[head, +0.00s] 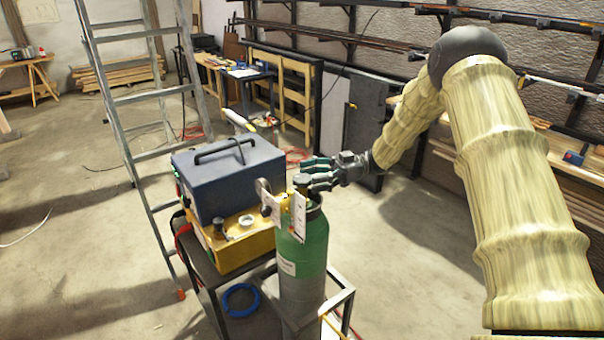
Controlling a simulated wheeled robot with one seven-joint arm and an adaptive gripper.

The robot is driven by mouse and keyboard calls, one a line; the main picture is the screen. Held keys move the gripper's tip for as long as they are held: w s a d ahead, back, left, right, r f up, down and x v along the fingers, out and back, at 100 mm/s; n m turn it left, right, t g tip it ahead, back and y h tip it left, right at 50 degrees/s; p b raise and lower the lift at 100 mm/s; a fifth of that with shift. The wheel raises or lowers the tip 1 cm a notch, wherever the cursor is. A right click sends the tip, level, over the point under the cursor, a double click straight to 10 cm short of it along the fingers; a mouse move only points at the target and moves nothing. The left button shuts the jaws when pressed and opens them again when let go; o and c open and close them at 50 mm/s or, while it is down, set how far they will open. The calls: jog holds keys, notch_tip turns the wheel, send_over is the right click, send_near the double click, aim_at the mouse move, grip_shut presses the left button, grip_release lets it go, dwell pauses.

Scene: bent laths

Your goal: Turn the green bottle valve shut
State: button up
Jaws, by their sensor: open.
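The green bottle (303,254) stands upright in a metal frame cart, with a green upper part and a grey lower part. Its valve (301,181) is a small dark knob at the top. My gripper (308,173) is open and comes in from the right at the height of the valve. Its fingers lie at the valve, one behind and one in front as seen here. I cannot tell whether they touch it. A pale tag (298,217) hangs at the bottle's neck and hides part of it.
A dark blue machine (235,180) on a yellow box (246,246) stands left of the bottle, close to it. A blue hose coil (241,300) lies low on the cart (345,293). The floor at left is mostly clear.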

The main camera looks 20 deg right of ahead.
aim_at(303, 177)
jog(key=shift+s+a+p, duration=0.15)
jog(key=shift+a+p, duration=0.25)
jog(key=shift+a, duration=1.2)
jog(key=shift+c, duration=0.4)
jog(key=c, duration=0.9)
